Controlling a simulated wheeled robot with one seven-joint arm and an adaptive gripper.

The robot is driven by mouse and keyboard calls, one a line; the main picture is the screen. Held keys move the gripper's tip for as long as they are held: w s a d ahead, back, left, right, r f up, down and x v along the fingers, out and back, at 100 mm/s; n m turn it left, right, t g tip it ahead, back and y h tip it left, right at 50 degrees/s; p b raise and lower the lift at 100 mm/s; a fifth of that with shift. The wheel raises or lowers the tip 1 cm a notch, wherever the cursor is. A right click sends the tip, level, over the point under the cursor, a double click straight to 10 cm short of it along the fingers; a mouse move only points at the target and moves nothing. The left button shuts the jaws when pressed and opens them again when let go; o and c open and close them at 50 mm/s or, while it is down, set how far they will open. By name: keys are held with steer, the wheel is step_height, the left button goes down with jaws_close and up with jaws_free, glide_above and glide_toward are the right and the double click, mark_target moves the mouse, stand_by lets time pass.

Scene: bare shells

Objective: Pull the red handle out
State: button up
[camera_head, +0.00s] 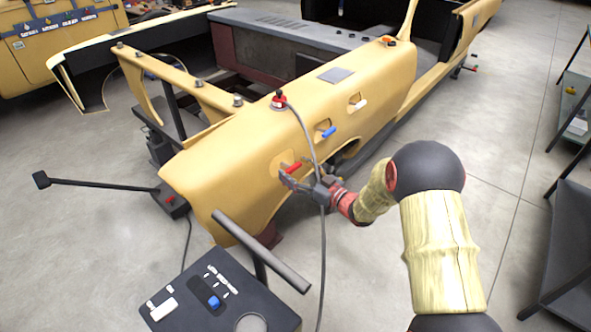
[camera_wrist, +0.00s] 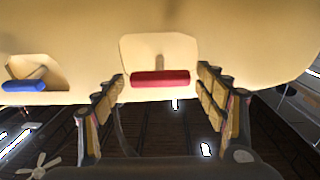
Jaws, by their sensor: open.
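The red handle (camera_head: 293,167) is a short bar on the side of a yellow car body shell (camera_head: 240,140). In the wrist view the red handle (camera_wrist: 160,78) lies crosswise in front of a pale recessed plate, on a short stem. My gripper (camera_head: 290,180) is at the shell's side, right by the handle. In the wrist view its two padded fingers (camera_wrist: 160,100) are spread apart, one on each side of the handle. No finger is seen closed on the bar. Whether a fingertip touches the shell cannot be told.
A blue handle (camera_head: 328,132) and a white handle (camera_head: 360,105) sit farther along the shell. A grey cable (camera_head: 310,135) hangs down the shell close to my gripper. A black control panel (camera_head: 220,295) with a bar stands in front. Dark shelving is at the right.

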stand_by(0.3)
steer(key=v, duration=1.2)
